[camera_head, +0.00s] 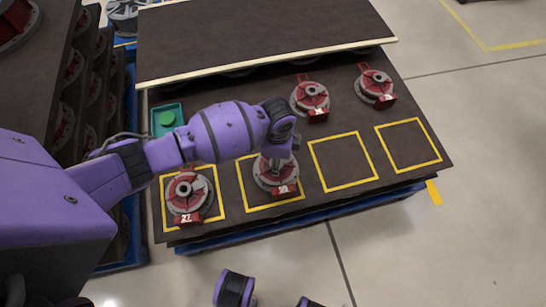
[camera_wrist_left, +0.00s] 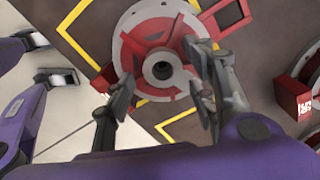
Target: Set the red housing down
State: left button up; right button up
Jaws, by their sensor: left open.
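A round red and grey housing (camera_head: 276,182) rests upright in the second yellow square from the left on the dark table. It also shows in the left wrist view (camera_wrist_left: 158,98), with its dark central hole and red arms. My left gripper (camera_head: 278,155) is directly above it, fingers pointing down. In the left wrist view the gripper (camera_wrist_left: 155,92) is open, with its fingers apart on either side of the hub. Whether a finger touches the hub cannot be told. My arm hides the back of the square.
Another housing (camera_head: 187,194) sits in the leftmost square. The two right squares are empty (camera_head: 342,161) (camera_head: 408,146). Two housings (camera_head: 310,99) (camera_head: 375,87) stand behind them.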

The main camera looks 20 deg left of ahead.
pick_arm(q)
notch_tip(320, 180, up, 11)
jog(key=p, duration=0.2)
jog(key=shift+f, duration=0.2)
jog(key=s+d+f, duration=0.1)
jog(key=s+f, duration=0.1)
jog(key=s+d+f+n+h, duration=0.1)
jog(key=s+f, duration=0.1)
jog(key=s, duration=0.1)
jog(key=s+d+f+n+h, duration=0.1)
jog(key=s+d+f, duration=0.1)
jog(key=s, duration=0.1)
jog(key=shift+f, duration=0.35)
jog(key=s+d+f+n+t+h, duration=0.2)
jog(key=s+f+n, duration=0.25)
jog(key=s, duration=0.55)
jog(key=s+a+r+n+t+y, duration=0.2)
jog(key=s+a+n, duration=0.2)
jog(key=s+a, duration=0.3)
jog(key=s+a+r+n+t+y, duration=0.1)
jog(key=s+a+n, duration=0.3)
jog(key=s, duration=0.7)
jog(key=a+r+t, duration=0.1)
jog(key=a, duration=0.1)
jog(key=shift+a+r+n+t+y, duration=0.3)
jog(key=shift+a+r+n+y, duration=0.05)
jog(key=shift+r+y, duration=0.05)
jog(key=shift+s, duration=0.1)
